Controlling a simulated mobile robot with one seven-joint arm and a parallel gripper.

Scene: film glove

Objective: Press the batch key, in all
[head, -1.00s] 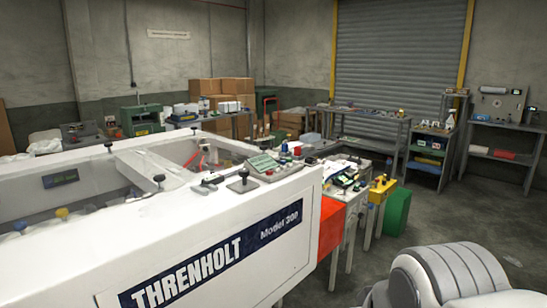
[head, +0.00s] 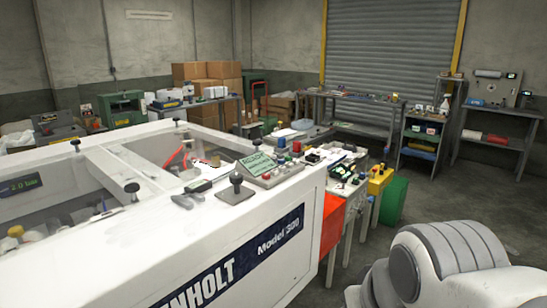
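A small grey control box (head: 285,172) sits on the near right corner of a white machine (head: 130,250) marked Threnholt Model 300. It has a sloped green display (head: 256,163), with a blue knob (head: 281,143) and a red knob (head: 296,146) at its back right. Small keys show on its face, but they are too small to read, so I cannot tell which is the batch key. My gripper is not in view; only a white part of my own arm shows at the lower right, apart from the machine.
A black-knobbed clamp (head: 236,188) stands on the machine's top near the box. To its right are a red-orange panel (head: 332,222), a yellow block (head: 380,180) and a green bin (head: 393,201). Workbenches line the back. Grey floor (head: 440,205) is free at the right.

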